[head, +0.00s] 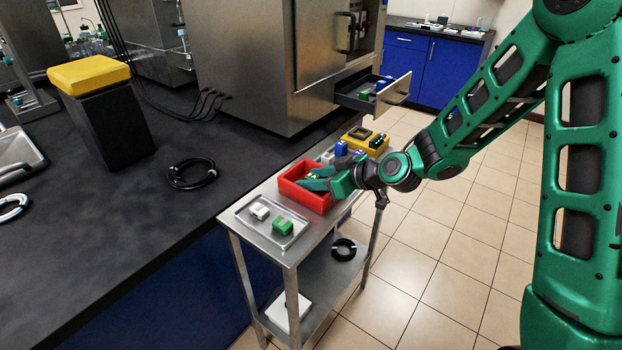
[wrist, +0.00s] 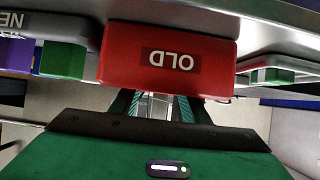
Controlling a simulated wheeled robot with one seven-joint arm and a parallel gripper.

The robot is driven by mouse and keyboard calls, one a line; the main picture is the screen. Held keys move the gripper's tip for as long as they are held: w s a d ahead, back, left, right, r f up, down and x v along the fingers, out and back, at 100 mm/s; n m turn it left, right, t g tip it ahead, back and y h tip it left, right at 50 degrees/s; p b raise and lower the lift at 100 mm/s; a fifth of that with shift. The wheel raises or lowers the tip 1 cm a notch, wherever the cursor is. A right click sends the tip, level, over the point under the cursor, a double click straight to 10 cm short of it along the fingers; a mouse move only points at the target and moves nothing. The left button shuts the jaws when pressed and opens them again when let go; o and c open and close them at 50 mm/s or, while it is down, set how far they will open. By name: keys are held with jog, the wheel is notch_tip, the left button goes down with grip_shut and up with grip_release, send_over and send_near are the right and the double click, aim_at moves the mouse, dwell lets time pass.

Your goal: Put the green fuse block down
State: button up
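My gripper (head: 314,180) is over the red bin (head: 290,186) on the steel cart. In the wrist view, its two teal fingers (wrist: 155,105) stand apart, and no block shows clearly between them. The red bin's front (wrist: 170,55), marked OLD, hides the fingertips there. A green fuse block (head: 283,226) sits on the metal tray (head: 262,240) at the near end of the cart, apart from my gripper. A green and white block also shows at the right of the wrist view (wrist: 271,75). A white block (head: 260,211) lies beside the green one on the tray.
Blue (head: 341,148) and white (head: 328,157) blocks and a yellow case (head: 368,141) are beyond the red bin. An open drawer (head: 392,97) with blocks juts out behind. The black bench (head: 110,240) runs along the left. Tiled floor is clear at right.

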jog(key=shift+d+r, duration=0.1)
jog(key=shift+r, duration=0.1)
jog(key=v, duration=1.1)
jog(key=shift+s+d+r, duration=0.15)
jog(key=shift+s+d, duration=0.1)
jog(key=shift+d, duration=0.1)
jog(key=s+d+f+m+g+h, duration=0.1)
jog(key=s+d+m+g+h, duration=0.2)
jog(key=s+d, duration=0.5)
jog(key=s+d+f+m+g+h, duration=0.1)
jog(key=s+d+m+h, duration=0.25)
jog(key=d, duration=0.95)
jog(key=s+d+r+m+g+h, duration=0.1)
jog(key=s+d+r+m+g, duration=0.1)
jog(key=s+d+m, duration=0.3)
jog(key=s+d+r+m+g+h, duration=0.1)
jog(key=s+d+m, duration=0.3)
jog(key=s, duration=0.9)
jog(key=shift+s+d+r+m+g+h, duration=0.15)
jog(key=shift+d+r+m+g+h, duration=0.3)
jog(key=shift+m, duration=0.2)
